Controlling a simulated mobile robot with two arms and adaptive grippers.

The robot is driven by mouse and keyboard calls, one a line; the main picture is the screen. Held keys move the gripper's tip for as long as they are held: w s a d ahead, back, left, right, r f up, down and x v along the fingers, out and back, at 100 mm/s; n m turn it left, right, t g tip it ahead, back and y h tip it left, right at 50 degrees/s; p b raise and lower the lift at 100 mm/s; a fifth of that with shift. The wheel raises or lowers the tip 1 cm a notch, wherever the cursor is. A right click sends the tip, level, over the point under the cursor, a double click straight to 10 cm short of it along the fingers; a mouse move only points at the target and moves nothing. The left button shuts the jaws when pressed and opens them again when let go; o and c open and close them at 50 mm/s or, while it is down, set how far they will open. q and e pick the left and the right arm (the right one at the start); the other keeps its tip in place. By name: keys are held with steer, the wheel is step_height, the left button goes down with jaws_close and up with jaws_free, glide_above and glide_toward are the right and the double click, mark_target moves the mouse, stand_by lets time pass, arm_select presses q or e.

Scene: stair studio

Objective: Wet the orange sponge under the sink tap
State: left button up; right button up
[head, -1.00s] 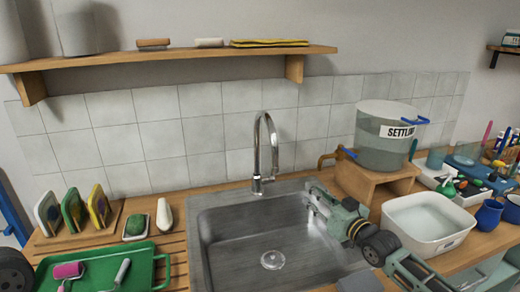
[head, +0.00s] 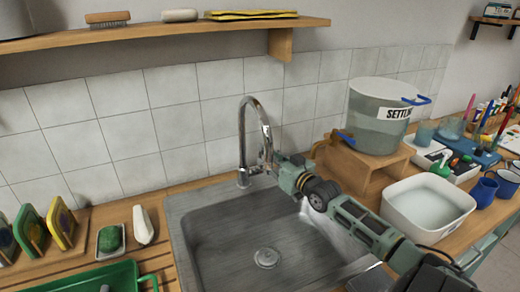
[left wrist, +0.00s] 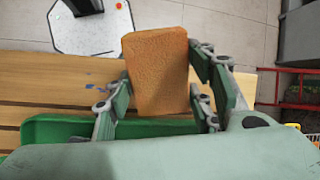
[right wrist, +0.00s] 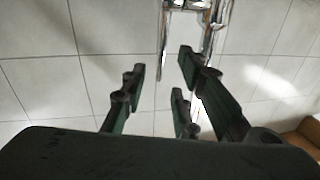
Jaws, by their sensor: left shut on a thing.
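The orange sponge (left wrist: 157,72) is upright between the fingers of my left gripper (left wrist: 157,88), which is shut on it. Neither shows in the head view. The chrome sink tap (head: 243,140) stands at the back edge of the metal sink (head: 220,235), its spout curving over the basin. My right gripper (head: 276,165) is right beside the tap's body, at its right; its tips are partly hidden there. In the right wrist view my right gripper (right wrist: 162,68) has its fingers apart with nothing between them, and the tap (right wrist: 195,20) shows just beyond. I see no running water.
A green tray (head: 90,280) and a small dish with a green scrubber (head: 110,238) lie left of the sink. A white tub (head: 425,205) and a settling bucket on a wooden stand (head: 380,120) are on the right. A wooden shelf (head: 150,38) runs above.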

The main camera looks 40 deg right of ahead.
steer(key=shift+w+d, duration=0.15)
steer(key=shift+w, duration=1.15)
steer(key=shift+w+d, duration=0.15)
steer(key=shift+w, duration=1.15)
steer(key=shift+c, duration=0.5)
jaws_close()
